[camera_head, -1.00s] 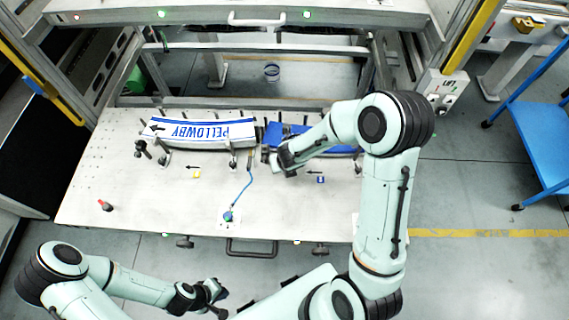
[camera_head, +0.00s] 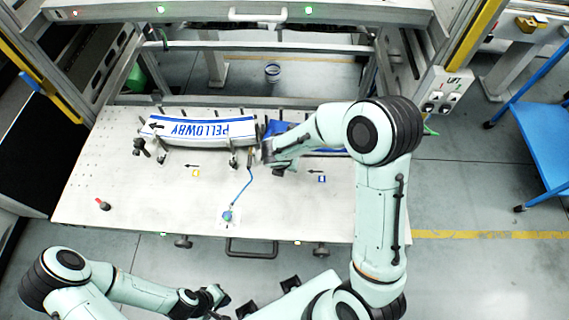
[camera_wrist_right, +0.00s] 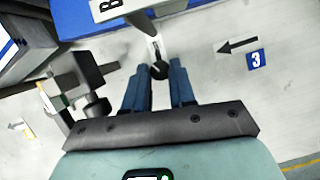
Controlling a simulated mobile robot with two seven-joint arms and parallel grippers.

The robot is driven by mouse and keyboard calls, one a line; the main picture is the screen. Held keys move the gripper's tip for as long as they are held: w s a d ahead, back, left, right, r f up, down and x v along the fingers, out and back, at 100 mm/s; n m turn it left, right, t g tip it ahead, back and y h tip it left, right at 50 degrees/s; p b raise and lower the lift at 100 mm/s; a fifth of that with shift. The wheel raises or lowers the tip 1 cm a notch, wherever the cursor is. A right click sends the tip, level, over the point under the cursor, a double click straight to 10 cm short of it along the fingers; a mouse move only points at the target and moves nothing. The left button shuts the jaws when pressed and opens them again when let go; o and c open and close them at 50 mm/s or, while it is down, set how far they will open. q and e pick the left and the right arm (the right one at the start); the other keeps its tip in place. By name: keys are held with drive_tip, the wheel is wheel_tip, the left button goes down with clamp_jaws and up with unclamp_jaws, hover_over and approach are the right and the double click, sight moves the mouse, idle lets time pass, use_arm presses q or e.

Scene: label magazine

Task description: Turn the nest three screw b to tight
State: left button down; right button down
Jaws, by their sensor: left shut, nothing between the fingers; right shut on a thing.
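Nest three's blue "3" tag (camera_wrist_right: 257,60) and a black arrow lie on the pale plate; the tag also shows in the head view (camera_head: 321,179). A screw with a dark knob (camera_wrist_right: 159,70) stands near a white block marked "B" (camera_wrist_right: 108,6) in the right wrist view. My right gripper (camera_wrist_right: 158,82) has its two blue fingers on either side of this knob and is shut on it. In the head view my right gripper (camera_head: 270,153) is at the left end of the blue nest, its fingertips mostly hidden. My left gripper (camera_head: 212,298) is shut and empty, in front of the table.
The white "PELLOWBY" label stack (camera_head: 200,130) sits left of my right gripper. A metal clamp post (camera_wrist_right: 85,90) stands close left of my fingers. The front of the table is mostly clear.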

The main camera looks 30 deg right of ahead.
drive_tip(key=shift+w+a+m+g+h, duration=0.15)
drive_tip(key=shift+m+g+h, duration=0.3)
drive_tip(key=shift+m, duration=1.15)
drive_tip(key=c, duration=0.9)
unclamp_jaws()
drive_tip(key=shift+c, duration=0.2)
